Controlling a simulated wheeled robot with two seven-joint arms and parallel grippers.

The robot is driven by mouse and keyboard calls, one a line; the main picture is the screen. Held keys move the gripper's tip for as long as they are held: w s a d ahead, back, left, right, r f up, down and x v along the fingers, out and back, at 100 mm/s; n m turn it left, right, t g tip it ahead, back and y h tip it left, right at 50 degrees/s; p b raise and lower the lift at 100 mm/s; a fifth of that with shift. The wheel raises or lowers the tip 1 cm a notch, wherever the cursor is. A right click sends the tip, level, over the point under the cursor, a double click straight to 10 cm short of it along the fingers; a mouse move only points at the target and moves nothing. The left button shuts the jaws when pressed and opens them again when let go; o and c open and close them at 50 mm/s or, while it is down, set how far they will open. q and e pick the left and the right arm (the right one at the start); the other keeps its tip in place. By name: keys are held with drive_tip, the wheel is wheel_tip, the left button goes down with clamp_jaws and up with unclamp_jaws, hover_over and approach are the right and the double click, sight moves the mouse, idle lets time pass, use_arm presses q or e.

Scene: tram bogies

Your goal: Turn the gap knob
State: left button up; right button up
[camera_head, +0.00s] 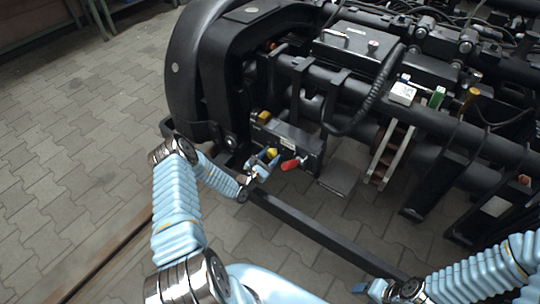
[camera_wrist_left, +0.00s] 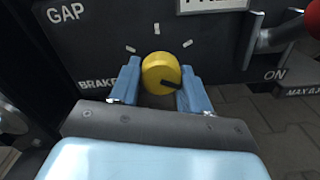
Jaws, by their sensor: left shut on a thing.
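The gap knob (camera_wrist_left: 161,74) is round and yellow with a dark pointer mark aimed to the right and slightly down. It sits on a black panel (camera_wrist_left: 105,40) with the words GAP and BRAKE and several white tick marks. My left gripper (camera_wrist_left: 160,92) has a blue finger on each side of the knob and is shut on it. In the head view the knob (camera_head: 272,153) shows small at the panel's front, with my left gripper (camera_head: 262,165) at it. My right gripper (camera_head: 362,289) is at the bottom; its jaws are too unclear to tell.
A red-handled lever (camera_head: 291,164) is just right of the knob, close to my left gripper. A black bar (camera_head: 315,232) runs low in front of the panel. The black bogie frame (camera_head: 190,70) stands behind. Paved floor (camera_head: 75,130) is clear at the left.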

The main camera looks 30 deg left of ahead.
use_arm(q)
drive_tip(key=shift+m, duration=0.3)
drive_tip(key=o, duration=1)
drive_tip(key=s+a, duration=0.1)
drive_tip(key=s, duration=1.3)
drive_tip(key=shift+w, duration=0.1)
